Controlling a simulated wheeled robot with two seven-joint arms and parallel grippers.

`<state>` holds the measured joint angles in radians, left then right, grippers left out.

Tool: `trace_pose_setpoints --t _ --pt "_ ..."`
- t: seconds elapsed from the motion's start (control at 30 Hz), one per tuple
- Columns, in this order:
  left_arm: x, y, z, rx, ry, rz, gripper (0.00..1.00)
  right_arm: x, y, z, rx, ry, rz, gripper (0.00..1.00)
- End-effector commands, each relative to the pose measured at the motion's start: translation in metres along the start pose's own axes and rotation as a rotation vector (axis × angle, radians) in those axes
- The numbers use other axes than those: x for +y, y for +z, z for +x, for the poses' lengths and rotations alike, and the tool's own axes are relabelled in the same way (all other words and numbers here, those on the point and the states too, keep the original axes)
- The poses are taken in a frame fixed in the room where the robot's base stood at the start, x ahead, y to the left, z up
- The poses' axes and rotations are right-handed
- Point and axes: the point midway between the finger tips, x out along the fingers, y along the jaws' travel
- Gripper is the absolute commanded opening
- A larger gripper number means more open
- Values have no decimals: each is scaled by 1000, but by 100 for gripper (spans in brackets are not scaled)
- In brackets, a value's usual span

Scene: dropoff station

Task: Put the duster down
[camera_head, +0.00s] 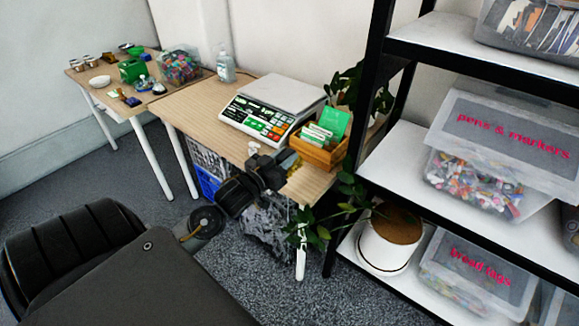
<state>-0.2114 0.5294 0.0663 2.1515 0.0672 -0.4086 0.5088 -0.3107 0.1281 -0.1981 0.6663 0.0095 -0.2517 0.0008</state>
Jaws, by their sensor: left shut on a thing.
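My left gripper (284,165) is over the front right part of the wooden table (192,104), near its front edge. It is shut on a small dark and yellowish thing (291,162), which seems to be the duster. The gripper and wrist hide most of it, so its full shape does not show. I cannot tell whether it touches the table top. My right gripper is not in view.
A wooden box with green and white packets (327,132) stands close behind the gripper. A white scale (270,108) stands behind left. A black-framed shelf (405,155) with plastic bins and a potted plant (385,247) stand right.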

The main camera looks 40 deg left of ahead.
Motion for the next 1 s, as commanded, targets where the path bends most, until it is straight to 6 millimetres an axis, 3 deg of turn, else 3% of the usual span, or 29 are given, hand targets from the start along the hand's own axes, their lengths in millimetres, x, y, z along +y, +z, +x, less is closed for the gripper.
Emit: trace_pose_setpoints --t 0.17,0.4,0.73,1.0 --pt "-26 21 43 0 -3 1 9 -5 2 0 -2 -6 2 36" --pt "-42 63 70 0 -1 -1 9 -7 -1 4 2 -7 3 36" --pt "-46 76 79 1 1 0 9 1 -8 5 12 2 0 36" --pt "-48 108 82 0 0 0 9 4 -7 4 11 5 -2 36"
